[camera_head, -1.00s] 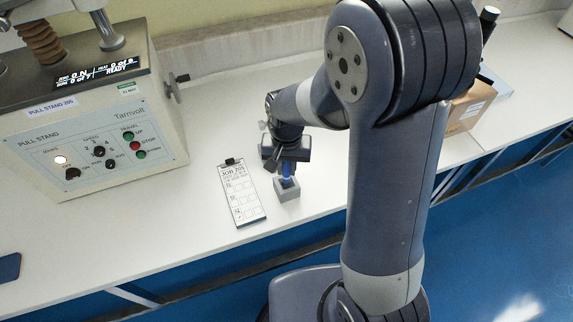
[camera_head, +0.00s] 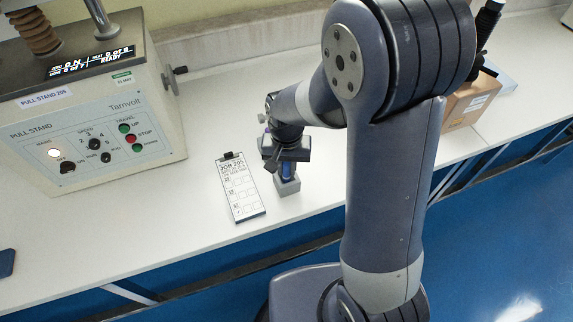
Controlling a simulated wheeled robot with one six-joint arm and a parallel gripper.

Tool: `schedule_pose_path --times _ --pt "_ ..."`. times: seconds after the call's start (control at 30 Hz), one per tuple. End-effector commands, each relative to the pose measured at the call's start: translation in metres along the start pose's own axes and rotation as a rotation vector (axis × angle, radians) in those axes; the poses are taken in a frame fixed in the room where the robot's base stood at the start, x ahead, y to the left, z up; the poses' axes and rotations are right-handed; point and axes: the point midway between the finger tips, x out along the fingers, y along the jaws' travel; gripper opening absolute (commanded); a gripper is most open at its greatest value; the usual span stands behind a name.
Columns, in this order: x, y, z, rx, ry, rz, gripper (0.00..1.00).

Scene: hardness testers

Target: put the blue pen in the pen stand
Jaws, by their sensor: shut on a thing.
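The pen stand (camera_head: 288,187) is a small grey block on the white bench, just right of the clipboard. The blue pen (camera_head: 287,171) is upright, with a short length showing between my gripper and the stand. My gripper (camera_head: 286,160) is above the stand, pointing down, and is shut on the pen. The pen's lower end is at the stand's top; I cannot tell how deep it sits. The pen's upper part is hidden by my gripper.
A clipboard (camera_head: 241,190) with a printed form lies left of the stand. The pull stand machine (camera_head: 95,130) fills the left of the bench (camera_head: 130,210). A cardboard box (camera_head: 466,106) stands at the right behind my arm. The bench's front edge is close to the stand.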

Motion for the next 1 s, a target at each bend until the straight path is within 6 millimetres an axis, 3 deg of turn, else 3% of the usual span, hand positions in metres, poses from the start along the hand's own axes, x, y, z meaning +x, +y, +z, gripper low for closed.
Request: schedule_pose_path --times 0.37,0.4,0.7,1.0 --pt "0.0128 0.0000 0.0001 0.000 0.000 0.000 0.00" --pt "0.0129 0.0000 0.0001 0.000 0.000 0.000 0.20" --pt "0.0116 0.0000 0.0001 0.000 0.000 0.000 0.44" --pt "0.0083 -0.0001 -0.0002 0.000 0.001 0.000 0.44"
